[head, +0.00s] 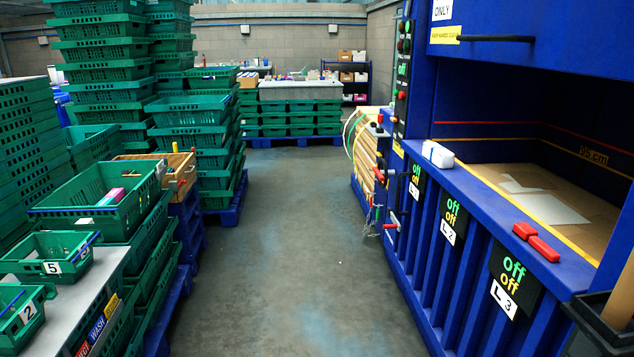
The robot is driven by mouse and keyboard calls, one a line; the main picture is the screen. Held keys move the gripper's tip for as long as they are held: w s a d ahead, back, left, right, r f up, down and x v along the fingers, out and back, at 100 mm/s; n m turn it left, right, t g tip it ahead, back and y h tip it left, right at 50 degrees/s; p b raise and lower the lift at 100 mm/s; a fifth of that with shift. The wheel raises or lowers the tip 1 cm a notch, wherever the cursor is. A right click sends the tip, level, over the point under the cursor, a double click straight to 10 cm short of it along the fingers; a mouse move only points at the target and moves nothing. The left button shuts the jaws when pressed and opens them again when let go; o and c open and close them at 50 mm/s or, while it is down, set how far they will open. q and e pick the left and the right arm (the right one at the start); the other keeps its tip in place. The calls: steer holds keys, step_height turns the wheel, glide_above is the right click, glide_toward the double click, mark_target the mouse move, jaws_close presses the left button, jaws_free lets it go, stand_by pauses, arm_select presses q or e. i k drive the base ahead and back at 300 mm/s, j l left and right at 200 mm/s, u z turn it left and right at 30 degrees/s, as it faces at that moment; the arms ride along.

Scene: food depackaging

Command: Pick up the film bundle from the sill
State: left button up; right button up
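A small white bundle (437,154), likely the film bundle, lies on the front sill (484,201) of the blue baler on the right. It sits at the sill's far end, beside the yellow-edged opening. Its wrapping is too small to make out in detail. Neither of my grippers shows in the head view.
Red blocks or handles (536,242) lie nearer on the same sill. The baler chamber (565,205) holds cardboard and white sheets. Stacked green crates (100,195) and a grey table (75,275) line the left. The grey floor aisle (285,240) between is clear.

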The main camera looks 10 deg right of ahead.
mark_target(438, 155)
steer(key=i+j+z, duration=0.1)
steer(key=i+z, duration=0.2)
steer(key=i, duration=0.15)
steer(key=i+j+z, duration=0.2)
steer(key=i+z, duration=0.15)
steer(key=i, duration=0.15)
steer(key=i+j+z, duration=0.3)
steer(key=i, duration=0.15)
steer(key=i+j+z, duration=0.5)
steer(key=z, duration=0.3)
steer(key=i+j+z, duration=0.15)
steer(key=j+z, duration=0.2)
steer(key=j, duration=0.2)
steer(key=i+j+z, duration=0.15)
steer(key=j+z, duration=0.65)
steer(key=j, duration=0.7)
